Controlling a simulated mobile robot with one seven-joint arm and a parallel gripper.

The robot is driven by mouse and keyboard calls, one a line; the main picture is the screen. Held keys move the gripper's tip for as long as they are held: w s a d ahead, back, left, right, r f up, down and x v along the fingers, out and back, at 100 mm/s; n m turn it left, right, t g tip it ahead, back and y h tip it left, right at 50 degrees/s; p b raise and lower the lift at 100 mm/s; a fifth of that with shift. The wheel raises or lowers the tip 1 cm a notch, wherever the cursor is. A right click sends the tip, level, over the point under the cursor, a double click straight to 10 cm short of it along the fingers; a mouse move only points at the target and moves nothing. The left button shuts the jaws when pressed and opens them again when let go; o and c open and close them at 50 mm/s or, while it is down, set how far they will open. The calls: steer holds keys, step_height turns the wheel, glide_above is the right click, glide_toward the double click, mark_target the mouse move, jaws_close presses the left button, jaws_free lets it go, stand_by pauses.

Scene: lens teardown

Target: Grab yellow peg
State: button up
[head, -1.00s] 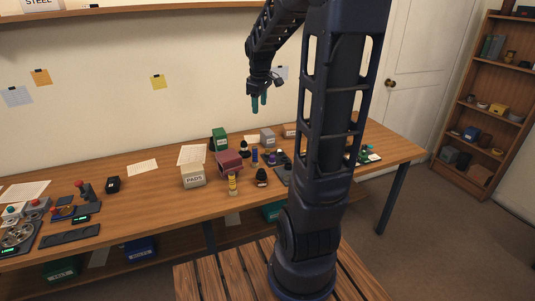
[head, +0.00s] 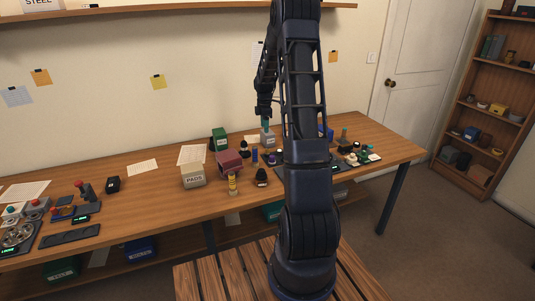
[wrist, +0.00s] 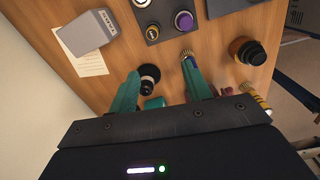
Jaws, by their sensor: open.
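A yellow, dark-banded upright piece (head: 233,184), the only peg-like yellow thing I make out, stands near the table's front edge, before the maroon box. In the wrist view its striped part (wrist: 262,102) shows at the lower right, partly cut off by my gripper's body. My gripper (wrist: 162,76) is open, its teal fingers apart and empty. In the head view the gripper (head: 266,124) hangs by the grey box, behind and to the right of the yellow piece. A black knobbed piece (wrist: 149,77) and a blue peg (wrist: 188,56) show near the fingers.
The maroon box (head: 230,163) and the parts box (head: 193,176) stand beside the yellow piece. A black piece with an orange-brown base (head: 262,177) is to its right. A grey box (wrist: 86,32) and a dark pad with knobs (wrist: 158,18) lie around the gripper.

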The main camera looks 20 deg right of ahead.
steer(key=n, duration=0.1)
glide_above(268, 148)
step_height(268, 148, down, 5)
steer(key=f, duration=0.5)
steer(key=shift+w+a, duration=0.25)
steer(key=shift+a, duration=0.1)
steer(key=shift+s+d+f, duration=0.1)
steer(key=shift+s+f, duration=0.05)
steer(key=shift+f, duration=1.2)
steer(key=shift+s+d+f, duration=0.1)
steer(key=shift+s+f, duration=0.05)
steer(key=shift+f, duration=1.2)
steer(key=c, duration=1.1)
